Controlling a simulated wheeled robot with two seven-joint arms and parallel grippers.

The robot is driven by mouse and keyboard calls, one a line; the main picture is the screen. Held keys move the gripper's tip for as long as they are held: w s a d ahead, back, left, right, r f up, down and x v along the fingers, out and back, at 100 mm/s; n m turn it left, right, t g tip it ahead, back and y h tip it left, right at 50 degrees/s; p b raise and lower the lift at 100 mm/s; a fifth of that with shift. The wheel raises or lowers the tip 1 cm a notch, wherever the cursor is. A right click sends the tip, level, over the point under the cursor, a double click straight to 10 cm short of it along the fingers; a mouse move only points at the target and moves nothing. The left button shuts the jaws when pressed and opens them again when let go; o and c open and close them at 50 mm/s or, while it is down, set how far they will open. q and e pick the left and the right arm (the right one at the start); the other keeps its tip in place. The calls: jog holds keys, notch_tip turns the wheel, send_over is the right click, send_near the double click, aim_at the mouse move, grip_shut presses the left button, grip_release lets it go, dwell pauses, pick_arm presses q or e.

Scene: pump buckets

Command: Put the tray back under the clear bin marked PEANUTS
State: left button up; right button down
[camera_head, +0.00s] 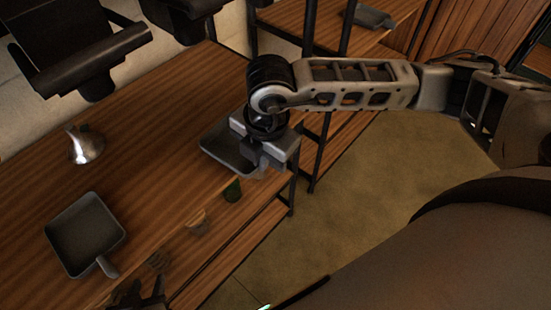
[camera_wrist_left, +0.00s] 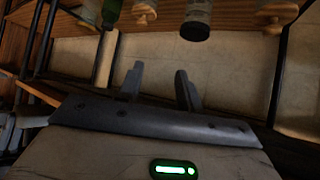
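My right gripper (camera_head: 255,160) is over the right end of the wooden table, at the near edge of a dark grey tray (camera_head: 222,150). It appears shut on that tray's handle, which the fingers hide. A second grey tray (camera_head: 82,233) with a short handle lies flat on the table at the left. My left gripper (camera_head: 142,297) is dark and only partly in the head view at the bottom. In the left wrist view its fingers (camera_wrist_left: 158,85) are apart with nothing between them. No PEANUTS label is readable, and I cannot identify that bin.
A shiny metal cone-shaped piece (camera_head: 86,146) stands on the table. Dark bulky fixtures (camera_head: 75,60) overhang its back left. Small objects, one green (camera_head: 232,190), line the front edge. A shelf (camera_head: 370,25) stands behind. A green bottle (camera_wrist_left: 111,10) and grey jar (camera_wrist_left: 196,20) show in the wrist view.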

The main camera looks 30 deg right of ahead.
aim_at(236, 148)
jog(key=w, duration=0.2)
jog(key=w+a+f+b, duration=0.1)
jog(key=w, duration=0.1)
jog(key=w+a+b, duration=0.1)
jog(key=w, duration=0.1)
jog(key=shift+w+a+f, duration=0.1)
jog(key=shift+a+f, duration=0.05)
jog(key=shift+f, duration=0.2)
jog(key=shift+w+f+b, duration=0.2)
jog(key=shift+w+b, duration=0.1)
jog(key=shift+b, duration=0.2)
pick_arm(q)
jog(key=shift+w+d+f, duration=0.2)
jog(key=shift+d+f, duration=0.1)
jog(key=shift+f, duration=0.25)
pick_arm(e)
jog(key=shift+w+a, duration=0.1)
pick_arm(q)
jog(key=shift+f, duration=0.25)
pick_arm(e)
jog(key=shift+f, duration=0.15)
jog(key=shift+f+b, duration=0.15)
jog(key=shift+b, duration=0.2)
pick_arm(q)
jog(key=shift+s+f, duration=0.1)
jog(key=shift+f, duration=0.15)
pick_arm(e)
jog(key=c, duration=1.6)
grip_release()
